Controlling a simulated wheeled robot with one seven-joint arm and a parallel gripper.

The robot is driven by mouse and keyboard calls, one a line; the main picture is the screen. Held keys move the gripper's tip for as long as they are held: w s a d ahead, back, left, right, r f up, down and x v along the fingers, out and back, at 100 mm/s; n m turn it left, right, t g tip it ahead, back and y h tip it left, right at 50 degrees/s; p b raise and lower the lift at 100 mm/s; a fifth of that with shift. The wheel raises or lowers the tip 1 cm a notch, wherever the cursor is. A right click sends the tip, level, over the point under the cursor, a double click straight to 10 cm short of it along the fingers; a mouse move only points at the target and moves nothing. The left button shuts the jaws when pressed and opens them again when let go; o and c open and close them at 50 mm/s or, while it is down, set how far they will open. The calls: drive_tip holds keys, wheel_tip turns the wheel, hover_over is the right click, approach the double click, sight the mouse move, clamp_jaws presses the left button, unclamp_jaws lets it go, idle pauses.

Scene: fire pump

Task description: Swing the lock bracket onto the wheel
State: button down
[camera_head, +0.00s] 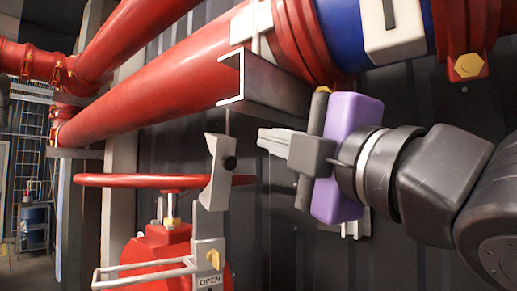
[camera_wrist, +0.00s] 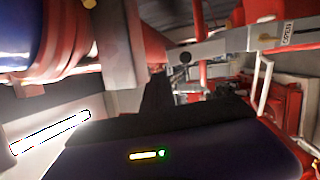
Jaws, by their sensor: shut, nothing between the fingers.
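The red hand wheel (camera_head: 125,180) lies flat on top of the red valve body (camera_head: 160,250) at lower left in the head view. The light grey lock bracket (camera_head: 217,178), with a dark round knob, stands in front of the wheel's right part; I cannot tell whether they touch. In the wrist view the bracket (camera_wrist: 235,45) runs across the upper right, its dark knob near the middle. My gripper (camera_head: 268,140) is shut and empty, to the right of the bracket's upper end and apart from it in the head view. Its purple body hides part of the wall.
A plate marked OPEN (camera_head: 209,281) sits below the bracket, beside a yellow part (camera_head: 212,259) and a grey horizontal frame (camera_head: 145,272). A grey channel beam (camera_head: 265,90) and a thick red pipe (camera_head: 160,85) pass above my gripper. The dark ribbed wall (camera_head: 285,240) is behind.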

drive_tip(key=shift+s+d+f, duration=0.1)
drive_tip(key=shift+s+d, duration=0.25)
drive_tip(key=shift+s, duration=0.25)
